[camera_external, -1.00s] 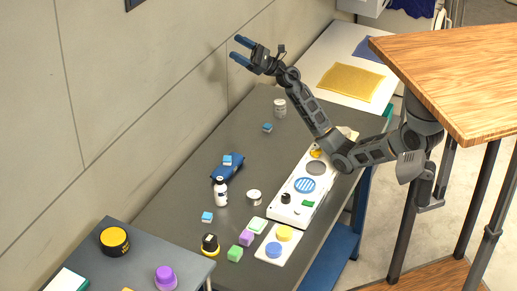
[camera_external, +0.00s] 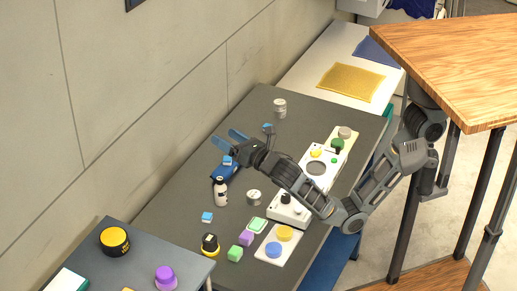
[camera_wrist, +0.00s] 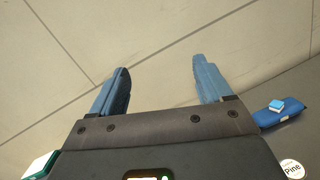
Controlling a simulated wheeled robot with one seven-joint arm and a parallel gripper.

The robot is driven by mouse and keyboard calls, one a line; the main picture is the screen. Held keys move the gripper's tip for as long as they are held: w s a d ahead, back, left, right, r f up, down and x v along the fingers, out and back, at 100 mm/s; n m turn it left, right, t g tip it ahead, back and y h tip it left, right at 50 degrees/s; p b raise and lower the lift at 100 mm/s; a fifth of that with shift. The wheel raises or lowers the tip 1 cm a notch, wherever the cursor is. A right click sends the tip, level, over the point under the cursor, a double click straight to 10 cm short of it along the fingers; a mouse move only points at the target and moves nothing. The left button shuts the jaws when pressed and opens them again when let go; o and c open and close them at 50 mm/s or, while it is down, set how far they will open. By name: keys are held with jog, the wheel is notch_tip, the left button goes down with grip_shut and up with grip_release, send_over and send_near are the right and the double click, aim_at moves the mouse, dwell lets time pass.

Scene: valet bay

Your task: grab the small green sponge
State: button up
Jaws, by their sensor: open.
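A small green block (camera_external: 235,253), which looks like the sponge, lies near the front end of the grey table, beside a purple block (camera_external: 247,238). A flat pale green-and-white piece (camera_external: 257,225) lies just behind them. My gripper (camera_external: 228,138) is open and empty, raised over the wall side of the table, well behind the green block. In the wrist view my gripper (camera_wrist: 160,66) has its blue fingers spread with only the wall between them. The small green block does not show clearly in the wrist view.
A white board with discs (camera_external: 275,245) lies at the right. A wooden top (camera_external: 460,70) overhangs at the right.

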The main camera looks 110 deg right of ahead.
jog(key=s+a+f+n+g+y+p, duration=0.1)
jog(key=a+f+n+y, duration=0.3)
jog(key=a, duration=0.5)
jog(key=s+a+f+n+y, duration=0.2)
jog(key=a+f+y, duration=0.1)
jog(key=a+f, duration=0.4)
send_near(240, 252)
jog(key=shift+g, duration=0.3)
jog(key=x, duration=0.4)
jog(key=shift+f, duration=0.15)
jog(key=shift+r+p+x, duration=0.2)
jog(key=shift+p+x, duration=0.1)
jog(key=shift+x, duration=3.5)
jog(key=shift+w, duration=0.15)
jog(key=c, duration=1)
